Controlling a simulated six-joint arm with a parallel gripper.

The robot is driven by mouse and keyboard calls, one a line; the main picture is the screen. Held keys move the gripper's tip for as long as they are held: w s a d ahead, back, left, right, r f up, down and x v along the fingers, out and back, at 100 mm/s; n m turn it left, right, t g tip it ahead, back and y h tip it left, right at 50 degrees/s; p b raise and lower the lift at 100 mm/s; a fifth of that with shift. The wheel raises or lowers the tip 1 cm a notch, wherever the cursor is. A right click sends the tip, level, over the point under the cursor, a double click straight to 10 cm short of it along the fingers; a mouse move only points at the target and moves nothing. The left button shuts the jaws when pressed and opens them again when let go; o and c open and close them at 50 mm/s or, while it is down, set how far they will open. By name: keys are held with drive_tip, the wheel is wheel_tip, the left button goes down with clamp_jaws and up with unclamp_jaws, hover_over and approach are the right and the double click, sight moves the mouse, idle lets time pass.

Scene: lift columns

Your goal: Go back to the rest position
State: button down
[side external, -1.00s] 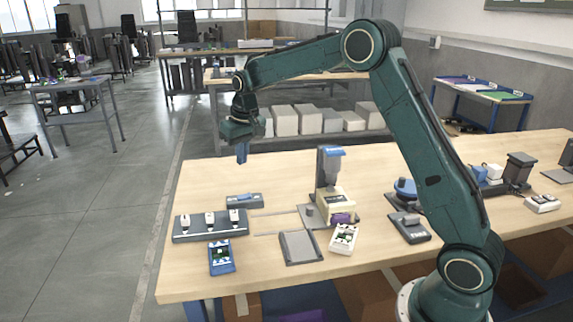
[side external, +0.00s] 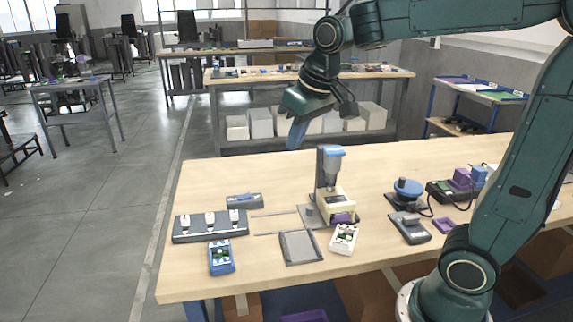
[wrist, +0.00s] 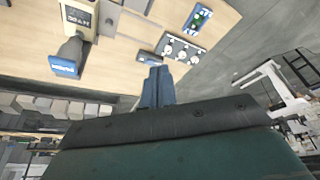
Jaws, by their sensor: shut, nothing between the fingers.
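My gripper (side external: 297,133) is in the air above the back part of the wooden table (side external: 215,180), behind the press-like device. Its blue fingers point down and are shut with nothing between them. In the wrist view the blue fingers (wrist: 157,88) show closed together, with the table beyond. The arm reaches in from the right, and its upper links run out of the top of the side view.
A tall press (side external: 328,185) with a blue top stands below and right of the gripper. A dark tray with white pieces (side external: 210,225), a blue device (side external: 221,258), a grey plate (side external: 300,247), and a blue round knob (side external: 408,188) sit on the table. The air around the gripper is clear.

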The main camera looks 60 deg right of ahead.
drive_tip(key=s+a+f, duration=0.1)
drive_tip(key=s, duration=0.7)
drive_tip(key=s+a+f+n+t, duration=0.1)
drive_tip(key=s+f, duration=0.1)
drive_tip(key=s, duration=0.6)
drive_tip(key=shift+s+a+f, duration=0.25)
